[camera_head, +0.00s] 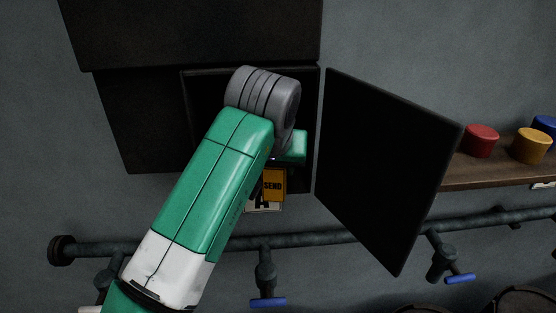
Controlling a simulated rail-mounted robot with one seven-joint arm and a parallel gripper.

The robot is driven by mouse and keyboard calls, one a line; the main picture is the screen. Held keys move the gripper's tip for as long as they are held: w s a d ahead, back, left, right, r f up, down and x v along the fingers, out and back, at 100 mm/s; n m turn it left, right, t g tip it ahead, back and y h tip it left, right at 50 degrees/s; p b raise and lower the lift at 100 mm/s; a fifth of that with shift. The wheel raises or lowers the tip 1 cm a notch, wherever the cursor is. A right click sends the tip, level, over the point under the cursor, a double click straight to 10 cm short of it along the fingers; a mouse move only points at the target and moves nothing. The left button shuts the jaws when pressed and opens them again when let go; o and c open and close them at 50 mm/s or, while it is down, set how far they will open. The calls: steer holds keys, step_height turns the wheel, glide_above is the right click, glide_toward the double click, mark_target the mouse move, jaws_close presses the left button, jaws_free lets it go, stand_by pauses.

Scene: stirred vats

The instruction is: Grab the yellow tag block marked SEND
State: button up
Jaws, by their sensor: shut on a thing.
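The yellow tag block marked SEND (274,185) is just right of my green and white arm, below the wrist and in front of the dark cabinet. Its left part is hidden behind my arm. My gripper (270,170) is mostly hidden behind the arm. It is shut on the SEND block at the block's upper end. The fingertips cannot be seen clearly.
A dark cabinet (145,120) has its door (385,160) swung open to the right. A pale card with a letter A (265,207) shows below the block. A shelf (500,174) at right bears red (481,141), orange and blue caps. A pipe (330,238) with blue-handled valves runs below.

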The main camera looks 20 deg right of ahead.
steer(key=s+a+b, duration=0.3)
steer(key=s+a, duration=0.2)
steer(key=s, duration=0.5)
steer(key=shift+a, duration=0.15)
